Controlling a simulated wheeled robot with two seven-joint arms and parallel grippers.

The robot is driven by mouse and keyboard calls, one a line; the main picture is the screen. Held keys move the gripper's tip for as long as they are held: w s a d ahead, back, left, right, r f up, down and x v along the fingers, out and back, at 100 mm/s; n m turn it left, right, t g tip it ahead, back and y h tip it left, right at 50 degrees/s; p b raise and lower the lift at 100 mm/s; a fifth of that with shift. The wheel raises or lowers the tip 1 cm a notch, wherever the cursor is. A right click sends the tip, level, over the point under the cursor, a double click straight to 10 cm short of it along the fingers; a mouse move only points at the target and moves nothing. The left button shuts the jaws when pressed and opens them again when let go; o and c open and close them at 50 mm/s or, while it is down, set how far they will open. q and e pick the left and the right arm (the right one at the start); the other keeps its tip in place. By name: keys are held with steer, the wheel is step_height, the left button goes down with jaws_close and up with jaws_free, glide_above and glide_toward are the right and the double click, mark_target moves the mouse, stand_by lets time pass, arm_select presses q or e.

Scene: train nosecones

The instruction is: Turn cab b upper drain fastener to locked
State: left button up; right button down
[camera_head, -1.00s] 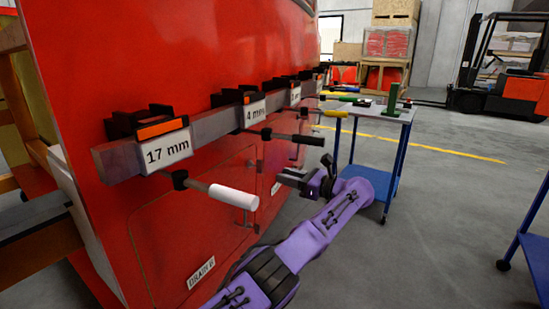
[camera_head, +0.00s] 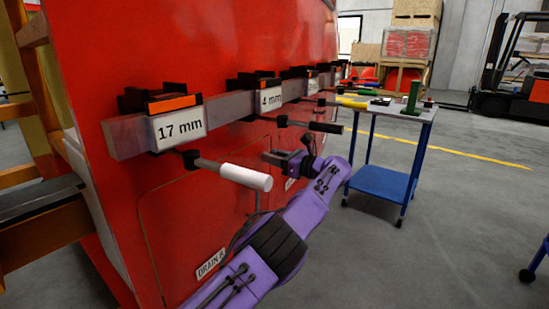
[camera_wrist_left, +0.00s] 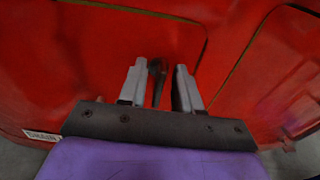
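The drain panel on the red cab side carries a "DRAIN B" label (camera_head: 211,263); a drain label (camera_wrist_left: 42,135) also shows in the left wrist view. A dark fastener handle (camera_wrist_left: 157,80) stands by the panel edge in the left wrist view. My left gripper (camera_head: 272,158) points at the red side; in the wrist view its fingers (camera_wrist_left: 160,88) are apart, with the handle between and beyond them. I cannot tell whether either finger touches it. In the head view the fastener is not clearly visible. My right gripper is not in view.
Above my left arm a grey rail (camera_head: 230,135) holds blocks marked 17 mm and 4 mm. A white-handled lever (camera_head: 245,176) and a black-handled lever (camera_head: 326,127) jut out near my gripper. A blue cart (camera_head: 385,182) stands to the right.

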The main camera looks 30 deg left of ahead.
arm_select(q)
jaws_close()
steer(key=shift+r+m, duration=0.1)
steer(key=shift+m, duration=0.2)
steer(key=m+p, duration=0.2)
steer(key=shift+m, duration=0.4)
steer(key=m+p, duration=0.1)
steer(key=m, duration=0.2)
steer(key=shift+w+m, duration=0.1)
steer(key=shift+m, duration=0.2)
steer(key=m, duration=0.3)
steer(key=m+p, duration=0.1)
steer(key=m, duration=0.3)
steer(key=m+p, duration=0.1)
steer(key=m, duration=0.2)
steer(key=shift+w+f+m, duration=0.1)
steer(key=shift+f+m, duration=0.25)
steer(key=shift+m, duration=0.05)
